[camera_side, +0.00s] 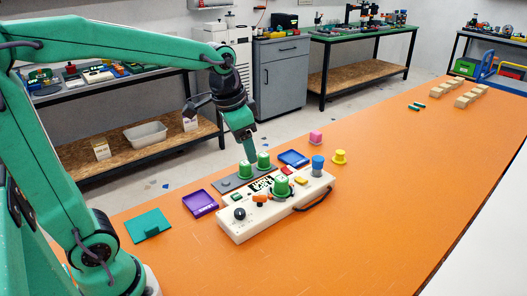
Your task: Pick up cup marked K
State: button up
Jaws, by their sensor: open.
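Three green cups with white marks show in the side view. Two stand close together on a grey plate, a left one (245,170) and a right one (263,160). The third green cup (281,185) stands on the white control box (240,230). The marks are too small to read, so I cannot tell which cup is marked K. My gripper (219,136) is open and empty. Its teal finger points down just above the two cups on the plate, and its dark jaw is spread to the left. I cannot tell whether the teal finger touches a cup.
A blue cup-like piece (318,163), a yellow piece (340,156) and a pink block (315,136) stand right of the cups. A purple tray (201,203), a blue tray (293,158) and a teal plate (148,225) lie nearby.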

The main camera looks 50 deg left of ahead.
jog(key=w+a+f+m+g, duration=0.15)
jog(key=w+f, duration=0.25)
jog(key=w, duration=0.4)
jog(key=m+g, duration=0.2)
send_over(281, 179)
jog(key=shift+t, duration=0.25)
notch_tip(281, 179, down, 7)
jog(key=shift+w+a+f, duration=0.1)
jog(key=shift+w, duration=0.05)
jog(key=shift+f, duration=0.1)
jog(key=shift+f, duration=1.2)
jog(key=shift+f, duration=0.1)
jog(key=shift+f, duration=2.5)
jog(key=shift+c, duration=0.2)
jog(key=c, duration=1)
